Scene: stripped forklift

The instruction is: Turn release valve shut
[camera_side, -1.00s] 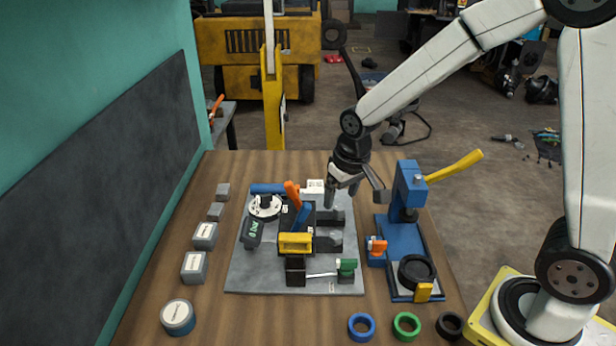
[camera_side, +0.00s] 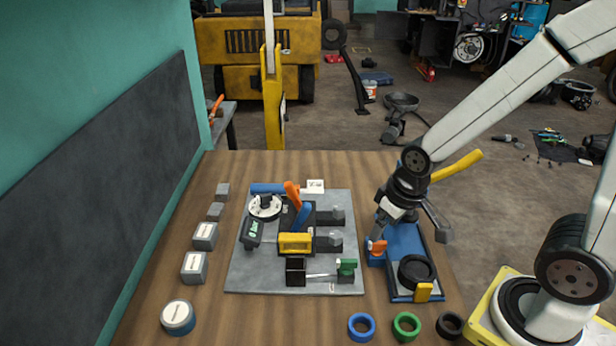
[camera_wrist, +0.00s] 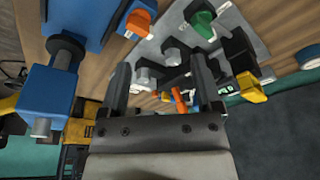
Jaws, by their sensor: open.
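An orange valve knob (camera_side: 377,246) sits at the left side of the blue press (camera_side: 405,238); it also shows at the top of the wrist view (camera_wrist: 138,20). A green knob (camera_side: 347,266) sits on the grey plate, and it shows in the wrist view (camera_wrist: 203,25). Neither knob has a readable label. My gripper (camera_side: 408,230) hangs tilted over the blue press, one finger close to the orange knob. Its fingers are apart and empty in the wrist view (camera_wrist: 160,65). I cannot tell whether that finger touches the knob.
The grey plate (camera_side: 250,279) carries a yellow block (camera_side: 295,242), an orange lever (camera_side: 292,193) and a white dial (camera_side: 264,207). The press has a yellow handle (camera_side: 457,165). Blue (camera_side: 361,326), green (camera_side: 406,326) and black (camera_side: 450,325) rings lie in front. Weights line the left.

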